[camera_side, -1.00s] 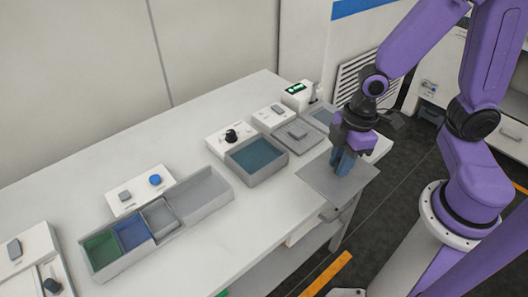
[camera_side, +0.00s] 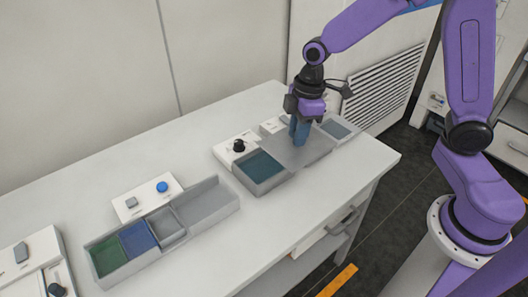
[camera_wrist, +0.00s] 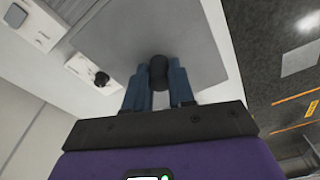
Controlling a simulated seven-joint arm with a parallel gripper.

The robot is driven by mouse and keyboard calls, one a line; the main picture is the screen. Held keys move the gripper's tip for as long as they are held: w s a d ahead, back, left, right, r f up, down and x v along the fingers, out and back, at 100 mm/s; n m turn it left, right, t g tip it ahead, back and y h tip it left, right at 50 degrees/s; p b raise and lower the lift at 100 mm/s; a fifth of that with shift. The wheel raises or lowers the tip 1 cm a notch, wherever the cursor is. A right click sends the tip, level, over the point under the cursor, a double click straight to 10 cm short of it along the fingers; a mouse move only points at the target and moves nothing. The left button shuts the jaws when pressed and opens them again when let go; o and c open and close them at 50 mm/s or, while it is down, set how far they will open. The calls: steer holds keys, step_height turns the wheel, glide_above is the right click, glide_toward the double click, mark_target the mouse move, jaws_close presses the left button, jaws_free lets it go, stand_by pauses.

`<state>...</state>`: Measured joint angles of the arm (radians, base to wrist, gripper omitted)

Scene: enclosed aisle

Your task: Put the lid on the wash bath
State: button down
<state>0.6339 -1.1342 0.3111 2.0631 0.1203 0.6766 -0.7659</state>
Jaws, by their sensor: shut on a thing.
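My gripper (camera_side: 299,138) has blue fingers and points down. In the wrist view it (camera_wrist: 158,88) is shut on the dark round knob (camera_wrist: 158,70) of a flat grey lid (camera_wrist: 120,35). In the side view the lid (camera_side: 312,153) is roughly level, right of an open bath with dark teal liquid (camera_side: 264,167), close to its right rim. The lid hides the middle bath. A further bath (camera_side: 338,130) with blue-grey contents shows beyond the lid. I cannot tell which bath is the wash bath, nor whether the lid touches anything.
A white box with a black knob (camera_side: 238,147) stands behind the teal bath. A long tray with green, blue and grey compartments (camera_side: 212,205) lies to the left, with a white button box (camera_side: 146,195) behind it. The bench front (camera_side: 300,215) is clear.

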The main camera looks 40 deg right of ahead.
mark_target(281, 135)
steer(key=w, duration=0.1)
steer(key=w+f, duration=0.1)
steer(key=w, duration=0.1)
steer(key=w+a+f, duration=0.1)
steer(key=shift+w+f, duration=0.1)
steer(key=shift+w, duration=0.25)
steer(key=shift+w+a+f, duration=0.25)
steer(key=shift+w+f, duration=0.65)
steer(key=shift+f, duration=0.6)
steer(key=shift+w+a+f, duration=0.25)
steer(key=shift+w+f, duration=0.6)
steer(key=shift+f, duration=0.7)
steer(key=shift+w+a+f, duration=0.25)
steer(key=shift+w+f, duration=0.65)
steer(key=shift+f, duration=0.6)
steer(key=shift+f, duration=0.4)
steer(key=c, duration=1)
jaws_free()
steer(key=shift+o, duration=0.2)
